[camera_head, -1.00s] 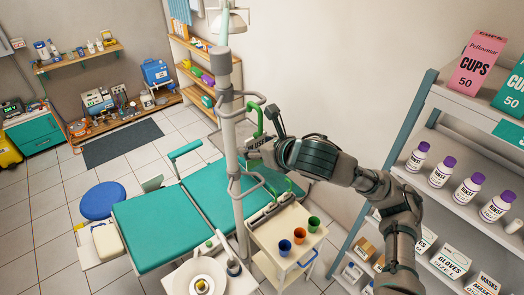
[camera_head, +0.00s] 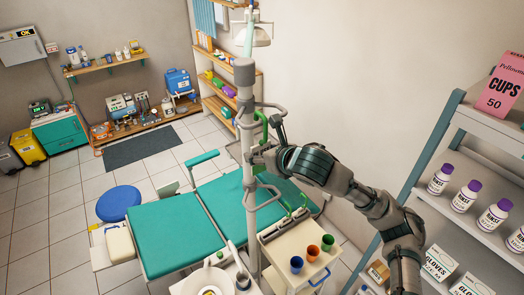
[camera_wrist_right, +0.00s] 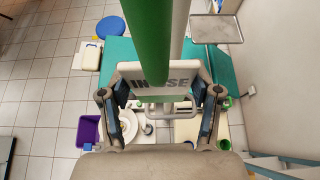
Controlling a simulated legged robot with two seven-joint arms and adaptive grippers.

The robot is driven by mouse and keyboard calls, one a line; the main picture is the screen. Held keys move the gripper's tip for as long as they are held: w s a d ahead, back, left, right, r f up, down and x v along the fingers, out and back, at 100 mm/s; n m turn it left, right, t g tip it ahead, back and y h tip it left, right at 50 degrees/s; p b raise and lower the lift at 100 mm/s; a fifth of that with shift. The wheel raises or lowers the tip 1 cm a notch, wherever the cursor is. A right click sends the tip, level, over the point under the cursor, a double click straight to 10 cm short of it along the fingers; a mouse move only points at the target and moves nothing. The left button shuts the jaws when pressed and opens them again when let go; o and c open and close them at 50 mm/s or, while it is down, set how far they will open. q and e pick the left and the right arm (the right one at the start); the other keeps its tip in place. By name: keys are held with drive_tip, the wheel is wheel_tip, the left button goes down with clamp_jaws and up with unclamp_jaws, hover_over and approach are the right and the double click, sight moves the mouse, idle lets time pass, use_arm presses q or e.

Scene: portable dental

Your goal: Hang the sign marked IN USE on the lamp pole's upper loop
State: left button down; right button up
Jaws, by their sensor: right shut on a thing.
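The white sign marked IN USE (camera_wrist_right: 160,84) is between my right gripper's fingers in the right wrist view; part of its lettering is covered. A thick green bar (camera_wrist_right: 150,35) rises in front of it. In the head view my right gripper (camera_head: 262,158) is shut on the sign, right beside the grey lamp pole (camera_head: 245,130). A green hook (camera_head: 262,124) stands above the gripper, at the pole's upper loop (camera_head: 272,107). I cannot tell whether the hook is over the loop or only beside it. The sign's face is hidden there. My left gripper is out of view.
A lower loop (camera_head: 268,188) sticks out below the gripper. The teal dental chair (camera_head: 175,240) is behind the pole. A cart with cups (camera_head: 297,264) stands below. A shelf with bottles (camera_head: 463,197) is at the right. Bare wall lies between pole and shelf.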

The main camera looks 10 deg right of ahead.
drive_tip(key=shift+f, duration=0.25)
drive_tip(key=o, duration=1.3)
drive_tip(key=shift+d, duration=0.1)
